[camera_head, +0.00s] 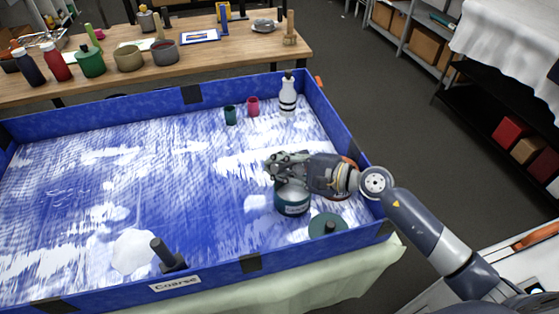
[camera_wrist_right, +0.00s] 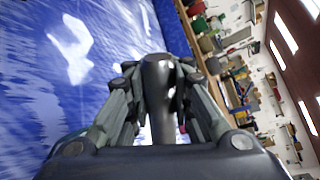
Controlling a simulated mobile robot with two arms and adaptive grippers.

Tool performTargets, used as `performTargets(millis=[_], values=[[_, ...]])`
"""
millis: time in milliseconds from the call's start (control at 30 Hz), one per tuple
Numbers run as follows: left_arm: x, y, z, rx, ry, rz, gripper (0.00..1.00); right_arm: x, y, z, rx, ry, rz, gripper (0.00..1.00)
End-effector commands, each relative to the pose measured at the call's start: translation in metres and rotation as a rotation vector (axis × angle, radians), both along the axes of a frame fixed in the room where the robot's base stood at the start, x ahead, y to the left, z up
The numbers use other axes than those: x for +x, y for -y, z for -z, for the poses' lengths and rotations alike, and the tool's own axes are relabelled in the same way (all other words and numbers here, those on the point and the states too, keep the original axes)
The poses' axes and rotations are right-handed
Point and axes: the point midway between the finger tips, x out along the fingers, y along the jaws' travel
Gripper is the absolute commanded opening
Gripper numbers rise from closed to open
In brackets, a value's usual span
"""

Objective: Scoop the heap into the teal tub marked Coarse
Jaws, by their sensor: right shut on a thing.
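My right gripper (camera_head: 280,165) is above the teal tub (camera_head: 292,198) at the right of the blue tray. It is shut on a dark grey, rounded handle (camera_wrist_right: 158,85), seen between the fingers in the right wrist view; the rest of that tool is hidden. The tub is upright, with a pale label too small to read, its opening partly covered by the gripper. A white heap (camera_head: 133,251) lies at the tray's front left. A black upright handle on a dark base (camera_head: 170,260) stands beside it. My left gripper is not in view.
A "Coarse" label (camera_head: 175,284) is on the front wall of the blue tray (camera_head: 215,272). A teal lid (camera_head: 328,226) lies near the tub. A reddish round thing is partly hidden behind my wrist. A white bottle (camera_head: 288,98) and two small cups stand at the back. White streaks cover the floor.

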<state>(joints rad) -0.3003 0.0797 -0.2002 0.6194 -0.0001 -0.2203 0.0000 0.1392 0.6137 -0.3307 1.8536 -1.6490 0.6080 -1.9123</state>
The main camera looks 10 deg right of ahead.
Motion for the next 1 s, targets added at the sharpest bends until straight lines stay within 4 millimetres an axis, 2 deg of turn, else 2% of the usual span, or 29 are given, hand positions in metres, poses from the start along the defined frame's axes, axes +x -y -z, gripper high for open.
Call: performTargets(millis=[733,1000], values=[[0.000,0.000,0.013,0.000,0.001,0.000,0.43,-0.017,-0.018,0.028,-0.179,0.173,0.000,0.00],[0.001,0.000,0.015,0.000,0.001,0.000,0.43,-0.012,-0.013,0.022,-0.144,0.141,0.002,0.00]])
